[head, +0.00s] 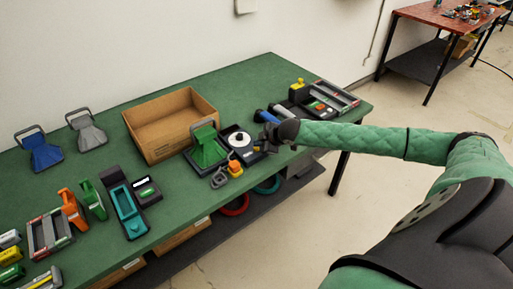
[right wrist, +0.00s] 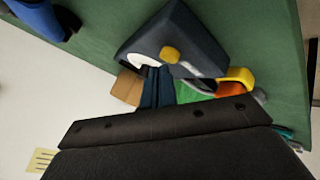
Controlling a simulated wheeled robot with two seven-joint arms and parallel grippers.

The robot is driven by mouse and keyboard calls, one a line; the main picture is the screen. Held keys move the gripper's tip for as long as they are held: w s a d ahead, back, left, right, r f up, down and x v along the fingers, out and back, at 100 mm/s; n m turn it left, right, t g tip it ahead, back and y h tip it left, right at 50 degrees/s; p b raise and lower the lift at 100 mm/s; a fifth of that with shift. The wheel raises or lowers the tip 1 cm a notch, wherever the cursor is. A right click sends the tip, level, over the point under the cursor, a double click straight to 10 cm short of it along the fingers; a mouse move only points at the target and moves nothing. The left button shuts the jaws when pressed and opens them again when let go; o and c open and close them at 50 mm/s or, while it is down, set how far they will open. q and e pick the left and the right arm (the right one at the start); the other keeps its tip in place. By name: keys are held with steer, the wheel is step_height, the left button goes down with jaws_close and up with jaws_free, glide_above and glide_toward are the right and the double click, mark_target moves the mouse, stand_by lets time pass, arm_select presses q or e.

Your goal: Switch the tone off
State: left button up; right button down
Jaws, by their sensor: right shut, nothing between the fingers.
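A dark paging unit (head: 256,149) with a white round disc (head: 240,139) stands on the green table. In the right wrist view the unit (right wrist: 200,38) shows a yellow button (right wrist: 169,54), part of the white disc (right wrist: 142,59) and a pale strip on its edge. My right gripper (head: 268,135) is at the unit's right side in the head view. In the wrist view its dark fingers (right wrist: 157,82) are shut and empty, their tips close to the unit's disc side. I cannot tell whether they touch it. My left gripper is out of view.
A green holder (head: 208,150) stands left of the unit, with an orange-and-yellow object (head: 235,169) in front. A cardboard box (head: 170,124) is behind. Blue cylinders and a dark tray (head: 318,106) lie to the right. More handsets and trays fill the table's left part.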

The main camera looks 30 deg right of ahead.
step_height(320, 180, up, 6)
steer(key=p, duration=0.4)
steer(key=shift+p, duration=0.35)
stand_by(0.4)
